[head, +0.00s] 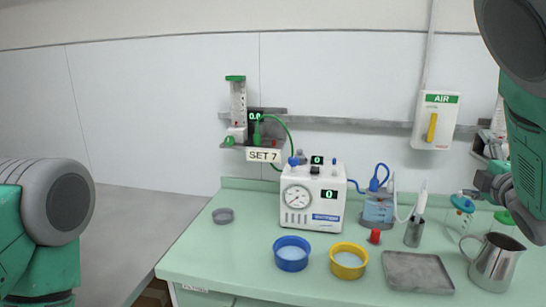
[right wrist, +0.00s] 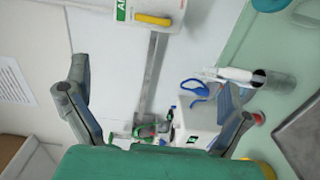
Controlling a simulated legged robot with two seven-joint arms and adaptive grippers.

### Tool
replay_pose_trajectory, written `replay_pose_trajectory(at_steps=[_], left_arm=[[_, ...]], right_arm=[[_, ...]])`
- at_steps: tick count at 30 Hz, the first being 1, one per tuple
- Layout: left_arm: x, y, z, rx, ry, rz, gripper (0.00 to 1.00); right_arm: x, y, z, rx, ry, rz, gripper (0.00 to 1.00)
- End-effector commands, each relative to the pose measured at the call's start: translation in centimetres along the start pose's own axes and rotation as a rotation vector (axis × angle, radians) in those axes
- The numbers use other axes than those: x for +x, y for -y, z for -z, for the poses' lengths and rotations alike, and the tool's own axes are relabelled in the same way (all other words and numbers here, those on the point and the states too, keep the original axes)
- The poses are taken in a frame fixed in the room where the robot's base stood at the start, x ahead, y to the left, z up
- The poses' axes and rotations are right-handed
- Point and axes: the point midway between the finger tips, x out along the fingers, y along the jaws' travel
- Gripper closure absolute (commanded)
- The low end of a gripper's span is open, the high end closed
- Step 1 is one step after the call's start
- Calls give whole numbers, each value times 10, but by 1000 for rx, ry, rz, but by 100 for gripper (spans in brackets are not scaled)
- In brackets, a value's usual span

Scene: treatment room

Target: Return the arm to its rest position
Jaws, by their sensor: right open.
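My right arm comes down at the right edge of the head view, and its gripper (head: 488,184) is partly cut off in front of the wall, above the back right of the green counter (head: 235,262). In the right wrist view the two fingers of the gripper (right wrist: 153,80) stand wide apart with nothing between them. Behind them are the wall rail (right wrist: 150,75) and the counter's equipment, seen sideways. My left arm shows only as a green and grey link at the left edge of the head view; its gripper is out of view.
The counter holds a white gauge unit (head: 312,197), a blue bowl (head: 291,253), a yellow bowl (head: 348,261), a grey tray (head: 416,271) and a metal jug (head: 493,262). A flowmeter (head: 238,105) and an AIR box (head: 435,120) are on the wall. The counter's left front is clear.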

Motion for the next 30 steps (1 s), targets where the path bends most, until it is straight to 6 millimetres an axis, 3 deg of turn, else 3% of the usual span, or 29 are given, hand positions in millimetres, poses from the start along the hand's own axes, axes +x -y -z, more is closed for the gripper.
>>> replay_pose_trajectory(at_steps=[8,14,17,20,23,27,30], left_arm=[[0,0,1,0,-3,0,60],[0,0,1,0,-2,0,60],[0,0,1,0,-2,0,60],[0,0,1,0,-1,0,60],[0,0,1,0,-2,0,60],[0,0,1,0,-2,0,60],[0,0,1,0,-2,0,60]], right_arm=[[-9,60,2,106,28,122,0],[-30,124,1,229,74,257,0],[-46,165,1,308,112,346,0],[-73,220,3,413,174,468,0],[-116,281,7,541,267,618,0],[-194,357,16,717,436,827,0],[-254,399,25,831,578,963,0]])
